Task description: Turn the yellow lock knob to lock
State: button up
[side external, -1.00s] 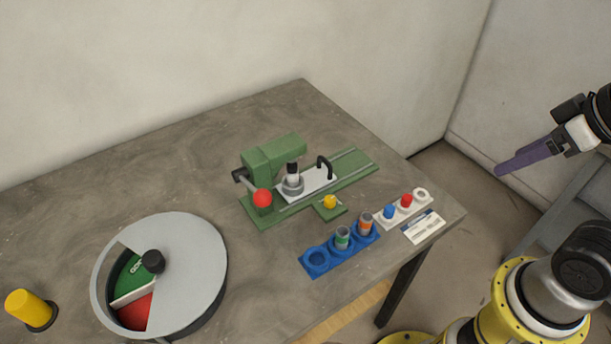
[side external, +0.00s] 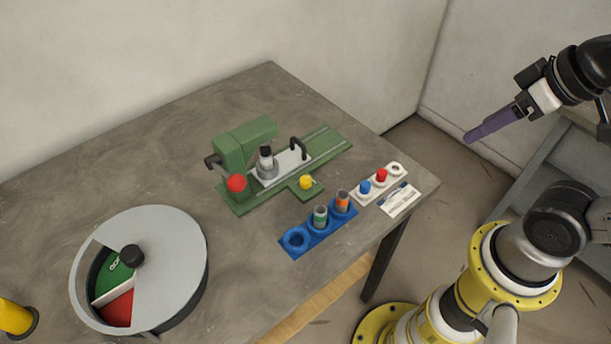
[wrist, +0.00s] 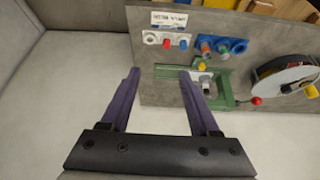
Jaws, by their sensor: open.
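The yellow lock knob (side external: 306,181) sits on a small green tab at the front side of the green jig (side external: 240,205). It also shows in the wrist view (wrist: 201,66). A white sliding plate (side external: 285,166) with a black handle and a grey round seat holding a black-topped part lies on the jig's rail. A red ball lever (side external: 236,183) stands at the jig's left end. My gripper (side external: 468,138) has purple fingers and is off to the right, above and away from the table. In the wrist view its fingers (wrist: 163,75) are spread with nothing between them.
A blue holder (side external: 290,249) with two capped cylinders and one empty ring stands in front of the jig. A white holder (side external: 357,198) with blue and red pegs and a label card lie right of it. A round grey bin (side external: 170,250) stands at left, near a yellow cylinder (side external: 14,316).

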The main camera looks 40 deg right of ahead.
jog(key=w+r+m, duration=0.4)
jog(key=w+r, duration=0.1)
jog(key=m+g, duration=0.2)
jog(key=g, duration=0.4)
send_over(306, 178)
notch_tip(306, 178, down, 14)
notch_tip(306, 178, down, 13)
jog(key=shift+r, duration=0.1)
grip_shut()
